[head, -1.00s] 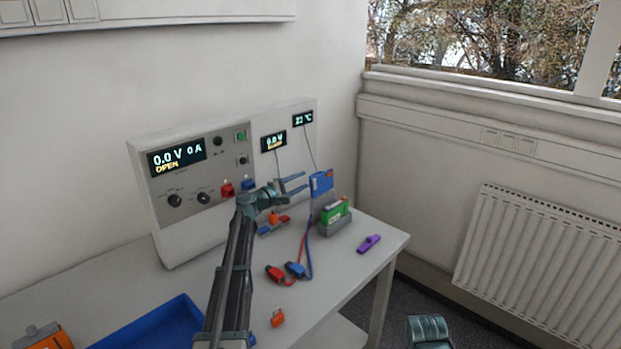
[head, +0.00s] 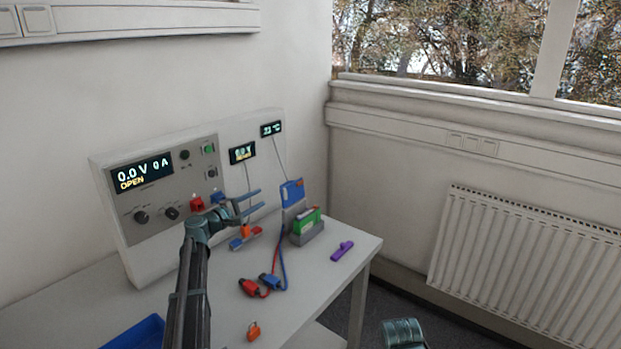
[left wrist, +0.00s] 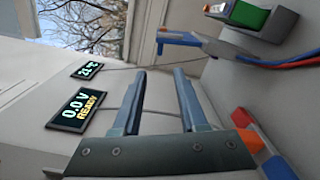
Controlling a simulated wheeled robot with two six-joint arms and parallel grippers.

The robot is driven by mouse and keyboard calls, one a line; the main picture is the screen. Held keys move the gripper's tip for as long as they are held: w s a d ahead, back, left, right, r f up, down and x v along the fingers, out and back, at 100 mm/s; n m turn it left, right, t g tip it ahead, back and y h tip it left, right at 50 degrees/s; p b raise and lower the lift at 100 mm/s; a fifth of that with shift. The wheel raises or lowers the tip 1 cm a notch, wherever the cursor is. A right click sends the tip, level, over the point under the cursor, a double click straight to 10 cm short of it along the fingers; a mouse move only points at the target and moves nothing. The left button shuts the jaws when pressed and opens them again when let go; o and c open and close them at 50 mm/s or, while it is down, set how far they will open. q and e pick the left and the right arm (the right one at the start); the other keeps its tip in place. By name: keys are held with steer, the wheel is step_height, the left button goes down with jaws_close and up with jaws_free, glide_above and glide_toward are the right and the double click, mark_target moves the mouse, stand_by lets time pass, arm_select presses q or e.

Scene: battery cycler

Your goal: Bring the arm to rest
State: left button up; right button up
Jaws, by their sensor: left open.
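My left gripper (head: 255,203) is open and empty in the head view. It is raised in front of the cycler panel (head: 165,195), left of the blue device (head: 291,193). In the left wrist view its two fingers (left wrist: 160,98) stand apart with only wall and a thin cable behind them. A dark teal part (head: 403,333) of my other arm shows at the bottom edge of the head view. Its fingertips are not visible.
A green battery (head: 307,221) sits in a grey holder. Red (head: 250,288) and blue (head: 271,281) clips, an orange tag (head: 254,331) and a purple piece (head: 342,251) lie on the table. A blue tray (head: 135,333) is at front left.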

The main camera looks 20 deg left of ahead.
arm_select(q)
steer(key=s+d+f+m+g+h+p, duration=0.1)
steer(key=s+d+f+m+g, duration=0.35)
steer(key=d, duration=0.65)
steer(key=s+d+f+m+g, duration=0.3)
steer(key=s+d, duration=0.2)
steer(key=d, duration=0.5)
steer(key=s+d+f+m+g+h+p, duration=0.1)
steer(key=s+d+f+m+g, duration=0.35)
steer(key=d, duration=0.65)
steer(key=s+d+f+m+g+y+p, duration=0.1)
steer(key=s+d+f+m+g+y, duration=0.2)
steer(key=s, duration=0.5)
steer(key=s+d+f+m+g+y, duration=0.1)
steer(key=s+d+f+m+y, duration=0.1)
steer(key=s+d, duration=0.35)
steer(key=s+a+m+y, duration=0.1)
steer(key=s+m+y, duration=0.1)
steer(key=s, duration=0.4)
steer(key=s+a+m+g+y, duration=0.1)
steer(key=s+a+m+y, duration=0.1)
steer(key=s, duration=0.4)
steer(key=shift+a+f+y+p, duration=0.3)
steer(key=shift+f+y+p, duration=0.15)
steer(key=shift+y, duration=0.25)
